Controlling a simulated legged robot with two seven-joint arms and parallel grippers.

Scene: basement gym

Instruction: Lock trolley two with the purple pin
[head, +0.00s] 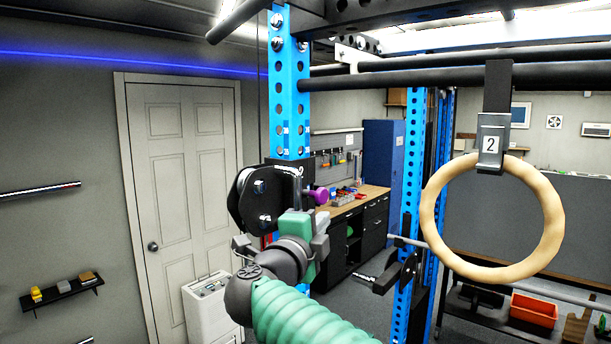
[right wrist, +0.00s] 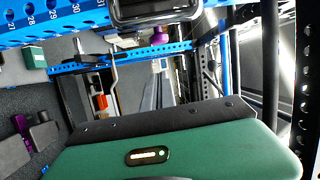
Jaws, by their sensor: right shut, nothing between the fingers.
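A purple pin (head: 318,195) sticks out to the right beside a black trolley (head: 254,200) on the near blue upright. A purple knob, seemingly the same pin, shows in the right wrist view (right wrist: 160,38). My right gripper (head: 303,205), on the green-sleeved arm, is shut and empty. Its fingertips overlap the trolley's right side, just left of the pin; I cannot tell whether they touch. A plate marked 2 (head: 490,144) hangs from the overhead bar with a wooden ring (head: 430,215). No number is readable on the black trolley. My left gripper is out of view.
A second black trolley (head: 408,272) sits on the farther blue upright. Dark bars (head: 400,77) cross overhead. A workbench (head: 352,205), a blue cabinet (head: 380,150) and a white door (head: 180,180) stand behind. An orange bin (head: 534,309) is at lower right.

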